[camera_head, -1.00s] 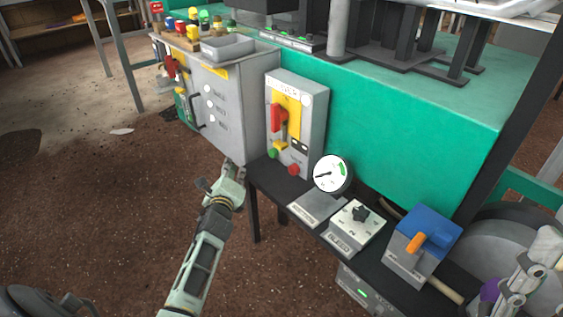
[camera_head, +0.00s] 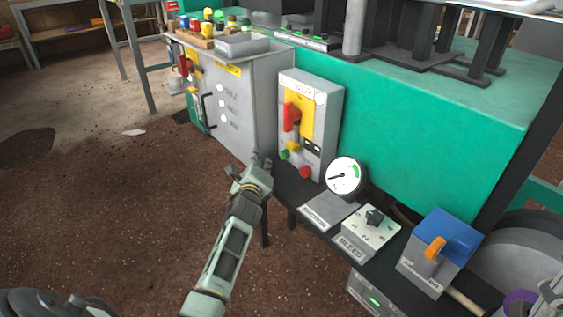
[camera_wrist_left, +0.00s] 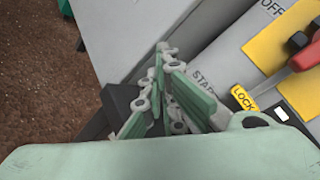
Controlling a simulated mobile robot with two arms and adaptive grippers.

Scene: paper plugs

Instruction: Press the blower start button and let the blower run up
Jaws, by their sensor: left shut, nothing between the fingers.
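The grey blower box (camera_head: 318,105) has a yellow plate with a red handle (camera_head: 291,117). Low on its front are a green button (camera_head: 284,155) and a red button (camera_head: 305,172). My left gripper (camera_head: 261,162) is shut and empty, just left of and slightly below the green button, seemingly apart from it. In the left wrist view the shut fingers (camera_wrist_left: 160,62) reach toward the box beside a START label (camera_wrist_left: 203,84); the green button is hidden there. Part of my right gripper (camera_head: 550,300) shows at the lower right edge; its jaws are unclear.
A round gauge (camera_head: 345,177) with its needle pointing left stands beside the box. A BLEED knob box (camera_head: 371,232) and a blue-topped box with an orange lever (camera_head: 437,250) share the black shelf. A grey cabinet (camera_head: 235,105) stands left. The floor at left is open.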

